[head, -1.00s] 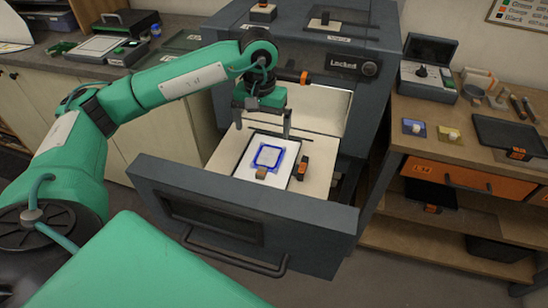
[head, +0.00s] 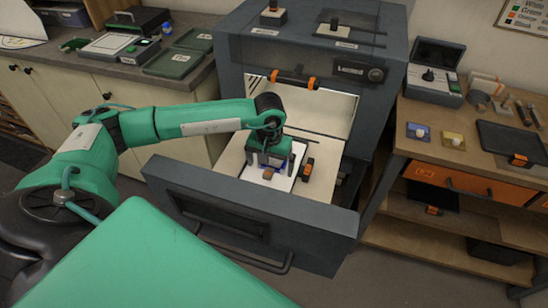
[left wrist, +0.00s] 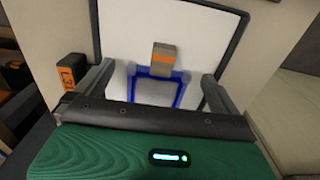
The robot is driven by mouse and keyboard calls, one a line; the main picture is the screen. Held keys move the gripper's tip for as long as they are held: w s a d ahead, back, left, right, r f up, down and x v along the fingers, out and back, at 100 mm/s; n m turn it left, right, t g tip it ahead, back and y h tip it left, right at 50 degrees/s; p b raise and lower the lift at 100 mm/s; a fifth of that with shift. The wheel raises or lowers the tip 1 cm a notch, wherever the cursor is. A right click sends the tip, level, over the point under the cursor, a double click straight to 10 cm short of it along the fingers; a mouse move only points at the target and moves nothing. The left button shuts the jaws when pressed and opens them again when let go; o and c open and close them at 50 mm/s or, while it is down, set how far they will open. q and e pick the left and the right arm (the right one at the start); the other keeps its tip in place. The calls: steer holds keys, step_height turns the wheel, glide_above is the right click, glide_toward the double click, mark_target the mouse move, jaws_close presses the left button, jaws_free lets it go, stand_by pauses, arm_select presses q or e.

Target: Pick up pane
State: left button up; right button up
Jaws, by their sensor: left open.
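The pane with a blue border (left wrist: 181,96) lies on a white, dark-rimmed tray (left wrist: 120,28) in the pulled-out drawer of the grey cabinet. In the head view my left gripper (head: 270,168) is above the tray and hides most of the pane. In the left wrist view the two fingers of my left gripper (left wrist: 155,82) stand apart, one on each side of the pane, with nothing clamped. I cannot tell whether the fingertips touch the tray. My right gripper is out of view.
A tan block with an orange stripe (left wrist: 163,57) sits at the pane's edge. A black block with an orange label (head: 307,170) stands beside the tray. The drawer front (head: 250,208) rises as a wall. The cabinet's handle bar (head: 294,79) is above the drawer.

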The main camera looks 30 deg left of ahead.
mark_target(270, 168)
arm_select(q)
steer(key=shift+f, duration=0.35)
steer(key=c, duration=0.9)
steer(key=shift+c, duration=0.7)
steer(key=shift+r, duration=0.1)
steer(key=shift+r, duration=0.55)
step_height(270, 168, up, 22)
steer(key=b, duration=0.3)
steer(key=shift+f, duration=0.15)
